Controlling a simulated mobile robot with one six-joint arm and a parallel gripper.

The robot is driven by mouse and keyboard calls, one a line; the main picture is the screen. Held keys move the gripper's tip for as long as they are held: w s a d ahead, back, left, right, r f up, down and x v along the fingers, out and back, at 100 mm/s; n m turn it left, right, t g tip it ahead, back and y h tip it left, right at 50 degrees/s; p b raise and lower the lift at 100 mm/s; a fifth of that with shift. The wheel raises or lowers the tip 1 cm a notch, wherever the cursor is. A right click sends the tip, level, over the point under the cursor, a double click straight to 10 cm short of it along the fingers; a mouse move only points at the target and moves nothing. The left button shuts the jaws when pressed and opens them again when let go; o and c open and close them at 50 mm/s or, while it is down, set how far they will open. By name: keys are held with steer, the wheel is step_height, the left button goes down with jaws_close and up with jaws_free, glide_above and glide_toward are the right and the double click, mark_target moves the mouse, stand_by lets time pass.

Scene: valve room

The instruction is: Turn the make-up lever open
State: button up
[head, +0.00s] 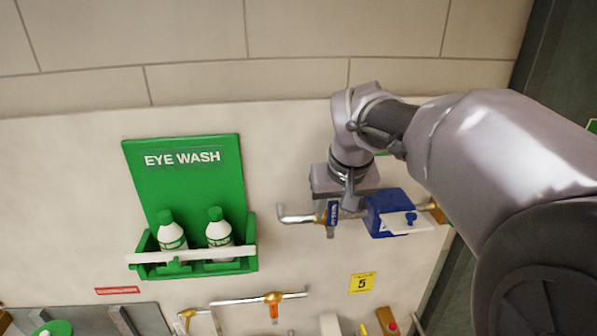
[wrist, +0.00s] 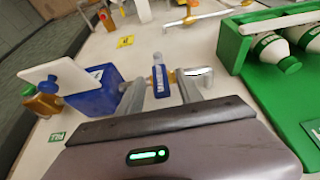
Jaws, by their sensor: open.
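The blue lever with a white label (head: 333,214) sits on a short pipe on the wall. The label is too small to read for sure. In the wrist view the lever (wrist: 160,78) points along the gap between my fingers, beyond the palm, with a brass fitting behind it. My gripper (head: 349,203) is at the pipe, right by the lever. In the wrist view its two fingers (wrist: 160,92) stand apart, one on each side of the lever. I cannot tell whether either finger touches it.
A blue box (head: 388,214) with a white plate and blue knob sits close on the right of the lever. A green eye-wash holder (head: 185,184) with two bottles is to the left. Below are a yellow "5" tag (head: 362,283) and another pipe (head: 255,298).

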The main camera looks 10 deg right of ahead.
steer(key=shift+x, duration=0.75)
steer(key=shift+r, duration=0.1)
steer(key=shift+c, duration=0.4)
jaws_close()
stand_by(0.4)
